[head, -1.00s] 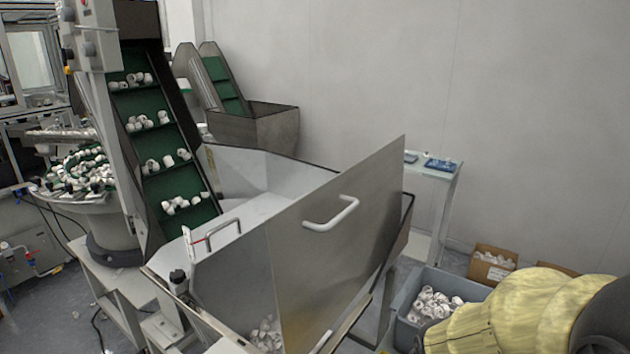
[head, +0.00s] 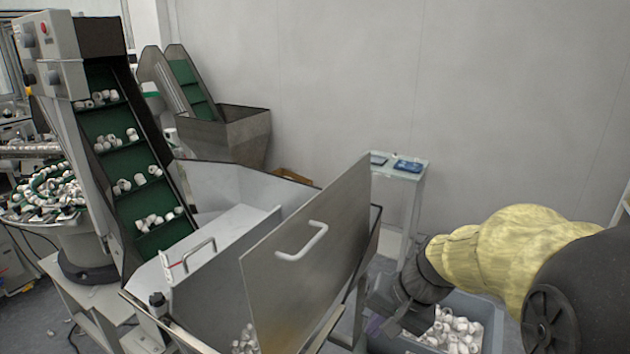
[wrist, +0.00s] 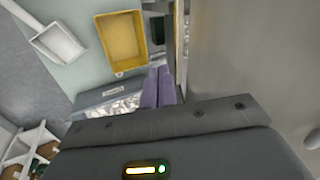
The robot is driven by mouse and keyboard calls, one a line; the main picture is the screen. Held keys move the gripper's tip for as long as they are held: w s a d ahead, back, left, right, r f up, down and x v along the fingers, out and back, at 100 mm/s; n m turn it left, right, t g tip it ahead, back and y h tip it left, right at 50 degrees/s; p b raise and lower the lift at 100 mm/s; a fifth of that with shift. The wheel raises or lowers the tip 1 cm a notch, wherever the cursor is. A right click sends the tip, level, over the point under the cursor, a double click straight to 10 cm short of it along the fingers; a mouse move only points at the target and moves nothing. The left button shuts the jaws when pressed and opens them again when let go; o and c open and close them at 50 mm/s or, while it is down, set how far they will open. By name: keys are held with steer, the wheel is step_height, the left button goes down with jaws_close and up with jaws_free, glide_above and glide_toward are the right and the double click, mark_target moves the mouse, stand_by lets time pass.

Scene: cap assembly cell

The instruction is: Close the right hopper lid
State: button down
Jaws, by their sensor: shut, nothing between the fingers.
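The right hopper lid (head: 305,270) is a flat steel panel with a white bar handle (head: 302,241). It stands raised and tilted over the hopper (head: 225,177), its handle face toward me. My gripper (head: 374,324) is low at the right of the lid, in front of a grey bin, partly dark and hard to make out. In the wrist view my purple fingers (wrist: 158,88) are together with nothing between them. A broad grey metal surface, likely the lid (wrist: 240,50), fills the right side there, close beside the fingers. Whether they touch it cannot be told.
A second, flat-lying lid with a handle (head: 190,255) covers the hopper's left part. A grey bin of white caps (head: 487,310) stands under my arm. A small table (head: 411,172) is behind. The wrist view shows a yellow tray (wrist: 122,22).

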steer(key=w+r+t+y+p, duration=0.1)
steer(key=w+r+y+p, duration=0.1)
steer(key=r, duration=0.9)
steer(key=w+r+m+t+y+p, duration=0.1)
steer(key=w+r+t+y+p, duration=0.1)
steer(key=r, duration=1)
steer(key=w+y+p, duration=0.1)
steer(key=w, duration=0.1)
steer(key=shift+w+a+m+t, duration=0.25)
steer(key=shift+w+m+t, duration=0.05)
steer(key=shift+w, duration=0.1)
steer(key=p, duration=0.4)
glide_toward(300, 213)
step_height(300, 213, down, 3)
steer(key=shift+y, duration=0.3)
steer(key=w+a, duration=0.1)
steer(key=a+p, duration=0.1)
steer(key=w+a, duration=0.1)
steer(key=shift+w+a+f+p, duration=0.15)
steer(key=shift+w+f+p, duration=0.1)
steer(key=shift+w+p, duration=0.1)
steer(key=shift+w+a+f, duration=0.15)
steer(key=shift+w+a, duration=0.1)
steer(key=shift+a, duration=0.1)
steer(key=shift+a, duration=0.1)
